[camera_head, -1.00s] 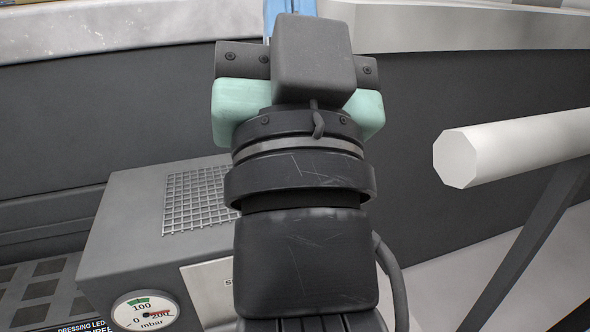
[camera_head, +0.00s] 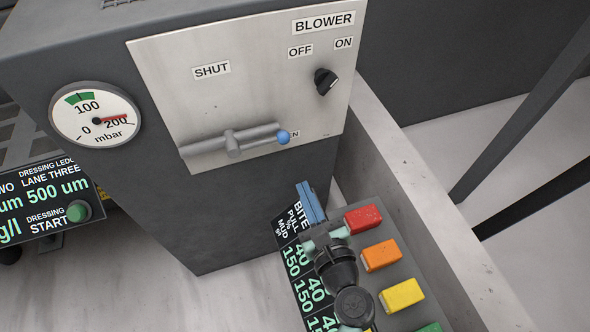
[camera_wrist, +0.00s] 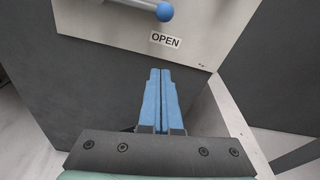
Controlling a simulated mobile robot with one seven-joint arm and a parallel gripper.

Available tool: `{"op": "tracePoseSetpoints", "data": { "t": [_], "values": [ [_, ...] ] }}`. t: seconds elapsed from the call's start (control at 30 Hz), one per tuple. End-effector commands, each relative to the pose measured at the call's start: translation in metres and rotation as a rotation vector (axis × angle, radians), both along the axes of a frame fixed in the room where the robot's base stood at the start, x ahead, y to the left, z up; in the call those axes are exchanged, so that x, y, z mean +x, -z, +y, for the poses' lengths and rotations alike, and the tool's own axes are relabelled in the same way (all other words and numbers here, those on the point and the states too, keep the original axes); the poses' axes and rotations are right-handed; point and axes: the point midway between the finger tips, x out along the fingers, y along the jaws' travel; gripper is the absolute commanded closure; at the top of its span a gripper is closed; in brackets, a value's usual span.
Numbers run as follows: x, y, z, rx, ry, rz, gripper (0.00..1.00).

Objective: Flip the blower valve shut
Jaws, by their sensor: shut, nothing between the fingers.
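The blower valve (camera_head: 232,144) is on a pale panel (camera_head: 180,100), with a grey lever (camera_head: 258,138) ending in a blue ball (camera_head: 283,137). The lever points right, toward the OPEN label, which its ball partly covers in the head view. The SHUT label (camera_head: 211,70) is higher on the panel. My gripper (camera_head: 305,187) is shut and empty, its blue fingers below and slightly right of the ball, apart from it. In the wrist view the fingers (camera_wrist: 160,74) point up toward the OPEN label (camera_wrist: 165,40), with the ball (camera_wrist: 165,12) above.
A black knob (camera_head: 325,81) under BLOWER, with OFF and ON labels, is at the panel's upper right. A pressure gauge (camera_head: 95,114) is on the left. Coloured blocks (camera_head: 382,256) and a readout (camera_head: 308,278) lie around my arm. A pale wall (camera_head: 420,190) runs along the right.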

Motion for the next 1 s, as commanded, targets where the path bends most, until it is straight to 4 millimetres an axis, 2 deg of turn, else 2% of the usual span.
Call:
{"op": "tracePoseSetpoints", "data": {
  "t": [0.53, 0.6, 0.7, 1.0],
  "values": [
    [0.094, 0.011, 0.029, -0.006, -0.005, -0.006, 1.0],
    [0.089, -0.007, 0.03, -0.008, -0.004, -0.007, 1.0],
    [0.085, -0.018, 0.031, -0.009, -0.005, -0.005, 1.0],
    [0.082, -0.029, 0.033, -0.007, -0.004, -0.005, 1.0]
  ]
}}
